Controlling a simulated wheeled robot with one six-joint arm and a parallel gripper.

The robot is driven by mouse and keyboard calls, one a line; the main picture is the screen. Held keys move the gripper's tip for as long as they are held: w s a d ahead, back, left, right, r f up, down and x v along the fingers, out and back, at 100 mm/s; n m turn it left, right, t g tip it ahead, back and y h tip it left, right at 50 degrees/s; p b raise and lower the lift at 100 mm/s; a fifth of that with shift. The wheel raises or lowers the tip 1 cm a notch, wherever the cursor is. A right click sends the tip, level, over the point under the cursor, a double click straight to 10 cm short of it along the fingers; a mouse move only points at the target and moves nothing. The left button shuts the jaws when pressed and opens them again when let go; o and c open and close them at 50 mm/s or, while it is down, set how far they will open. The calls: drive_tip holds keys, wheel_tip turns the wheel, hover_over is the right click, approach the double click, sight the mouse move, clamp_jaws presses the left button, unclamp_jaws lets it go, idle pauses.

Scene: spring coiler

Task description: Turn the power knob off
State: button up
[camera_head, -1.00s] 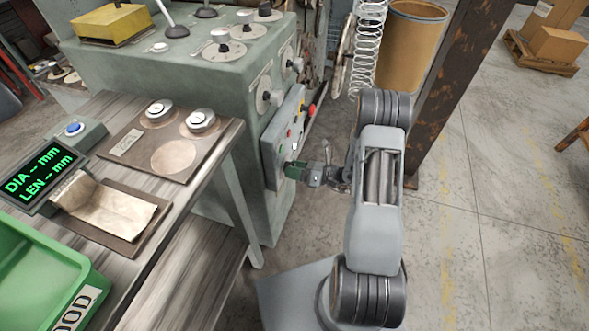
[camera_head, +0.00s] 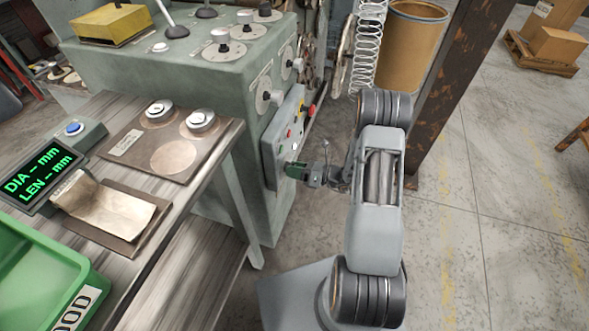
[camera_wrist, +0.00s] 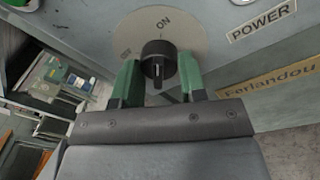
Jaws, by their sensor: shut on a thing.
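In the wrist view the black power knob (camera_wrist: 158,62) sits on a round cream dial plate (camera_wrist: 170,28). The plate reads ON at the top and has a fainter mark at the left. A POWER label (camera_wrist: 262,22) is at the upper right. The knob's white pointer line points down in the picture, toward my gripper. My gripper (camera_wrist: 158,78) has its green fingers on either side of the knob, shut on it. In the head view my gripper (camera_head: 290,170) is at the lower part of the machine's control panel (camera_head: 275,150); the knob is hidden there.
The green-grey machine (camera_head: 225,85) carries other knobs and levers. A red knob (camera_head: 309,111) sticks out at the panel's edge, above my gripper. The workbench (camera_head: 185,235) is to the left, with a green bin (camera_head: 40,275). Open floor (camera_head: 500,220) lies to the right.

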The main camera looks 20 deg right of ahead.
drive_tip(key=shift+w+n+t+h+b, duration=0.15)
drive_tip(key=shift+n+h+b, duration=0.25)
drive_tip(key=shift+n+b, duration=3)
drive_tip(key=shift+s+n+t+h+b, duration=0.1)
drive_tip(key=shift+n+t+h+b, duration=0.25)
drive_tip(key=shift+n+b, duration=3)
drive_tip(key=n+p, duration=0.2)
drive_tip(key=n, duration=0.1)
drive_tip(key=shift+r+p, duration=0.1)
drive_tip(key=shift+p, duration=0.2)
drive_tip(key=o, duration=0.9)
drive_tip(key=shift+d, duration=0.1)
drive_tip(key=p+v, duration=0.2)
drive_tip(key=v, duration=1.1)
drive_tip(key=shift+s+d+r+p, duration=0.2)
drive_tip(key=shift+d+p, duration=0.1)
drive_tip(key=shift+p, duration=0.1)
